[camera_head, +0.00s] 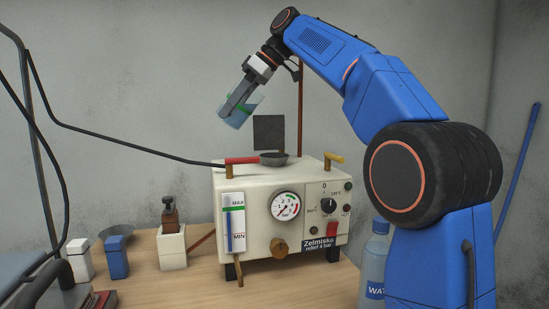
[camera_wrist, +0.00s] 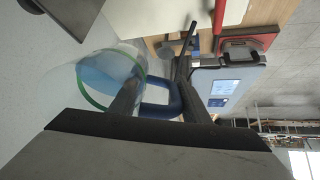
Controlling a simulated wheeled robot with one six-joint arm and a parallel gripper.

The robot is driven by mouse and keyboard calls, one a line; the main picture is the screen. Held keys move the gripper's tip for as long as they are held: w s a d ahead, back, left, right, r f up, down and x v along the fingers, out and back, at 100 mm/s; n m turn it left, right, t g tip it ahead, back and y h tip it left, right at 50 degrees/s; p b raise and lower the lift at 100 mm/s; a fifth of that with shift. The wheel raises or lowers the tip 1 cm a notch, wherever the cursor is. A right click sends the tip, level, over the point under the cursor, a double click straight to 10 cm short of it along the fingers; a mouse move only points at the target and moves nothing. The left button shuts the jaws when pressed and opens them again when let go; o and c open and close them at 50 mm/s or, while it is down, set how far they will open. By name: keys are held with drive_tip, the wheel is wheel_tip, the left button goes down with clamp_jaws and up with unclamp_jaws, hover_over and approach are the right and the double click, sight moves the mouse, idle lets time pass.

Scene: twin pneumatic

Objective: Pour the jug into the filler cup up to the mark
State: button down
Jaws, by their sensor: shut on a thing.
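The clear jug (camera_head: 246,107) has a green band and bluish water in it. My gripper (camera_head: 231,107) is shut on it and holds it tilted in the air, above and left of the filler cup. In the wrist view the jug (camera_wrist: 100,88) shows its green rim, with its blue handle (camera_wrist: 158,108) between my fingers. The filler cup (camera_head: 274,158) is a dark shallow bowl on top of the cream machine (camera_head: 255,180). No stream of water shows between them. The level gauge (camera_head: 233,223) on the machine's front has a green MAX mark and a MIN mark.
A dark upright plate (camera_head: 269,132) stands behind the cup. A water bottle (camera_head: 374,265) stands at right. A black cable crosses at left.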

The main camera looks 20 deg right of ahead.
drive_tip(key=shift+y, duration=0.6)
idle(1.1)
drive_tip(key=shift+r+t+y, duration=0.7)
drive_tip(key=shift+r+y, duration=0.1)
drive_tip(key=shift+y, duration=0.3)
idle(2.9)
drive_tip(key=h, duration=0.1)
drive_tip(key=f+g+h, duration=0.1)
drive_tip(key=h, duration=0.1)
drive_tip(key=shift+f, duration=0.3)
